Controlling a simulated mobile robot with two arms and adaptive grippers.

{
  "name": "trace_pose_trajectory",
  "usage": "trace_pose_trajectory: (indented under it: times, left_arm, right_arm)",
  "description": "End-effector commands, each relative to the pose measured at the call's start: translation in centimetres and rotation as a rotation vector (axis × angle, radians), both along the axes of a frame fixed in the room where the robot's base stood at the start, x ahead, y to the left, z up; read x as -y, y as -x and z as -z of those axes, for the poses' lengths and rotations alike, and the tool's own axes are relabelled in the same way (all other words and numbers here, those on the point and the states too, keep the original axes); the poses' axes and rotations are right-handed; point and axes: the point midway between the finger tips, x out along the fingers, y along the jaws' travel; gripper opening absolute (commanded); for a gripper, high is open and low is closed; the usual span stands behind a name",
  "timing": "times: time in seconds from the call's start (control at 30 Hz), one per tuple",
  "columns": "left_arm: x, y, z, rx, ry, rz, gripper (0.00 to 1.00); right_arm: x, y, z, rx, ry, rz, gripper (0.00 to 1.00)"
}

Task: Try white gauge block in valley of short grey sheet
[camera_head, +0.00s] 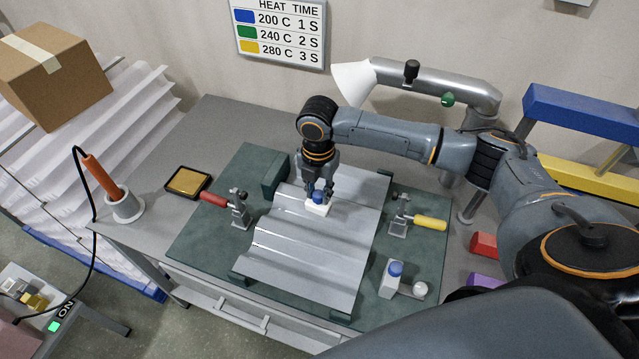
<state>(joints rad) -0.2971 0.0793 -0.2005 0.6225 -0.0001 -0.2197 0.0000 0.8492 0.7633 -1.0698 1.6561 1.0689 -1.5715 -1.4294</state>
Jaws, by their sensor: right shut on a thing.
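The short grey corrugated sheet (312,261) lies on a green mat, its ridges and valleys running across it. My right gripper (319,190) points down over the sheet's far half. It is shut on the blue knob of the white gauge block (317,209). The block is upright at the sheet's surface; I cannot tell whether it touches the valley floor or hovers just above. The fingers hide part of the knob. My left gripper is not in view.
Toggle clamps with a red handle (213,198) and a yellow handle (430,222) flank the sheet. A soldering iron (103,177) stands at left.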

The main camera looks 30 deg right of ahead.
Motion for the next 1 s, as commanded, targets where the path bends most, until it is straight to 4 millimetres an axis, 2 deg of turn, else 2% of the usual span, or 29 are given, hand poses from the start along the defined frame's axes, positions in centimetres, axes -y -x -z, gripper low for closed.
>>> trace_pose_trajectory:
  times: [0.2, 0.53, 0.7, 1.0]
  left_arm:
    - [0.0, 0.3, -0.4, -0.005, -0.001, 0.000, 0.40]
    - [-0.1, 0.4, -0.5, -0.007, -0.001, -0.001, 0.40]
    - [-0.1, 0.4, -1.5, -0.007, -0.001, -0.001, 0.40]
    - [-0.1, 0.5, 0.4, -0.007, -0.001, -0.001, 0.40]
  right_arm:
    - [0.4, -0.3, 0.3, 0.000, -0.001, -0.107, 0.00]
    - [0.4, -0.3, 0.3, 0.000, -0.001, -0.110, 0.00]
    - [0.5, -0.3, 0.0, -0.001, -0.001, -0.108, 0.00]
    - [0.5, -0.3, 3.4, -0.001, -0.001, -0.109, 0.00]
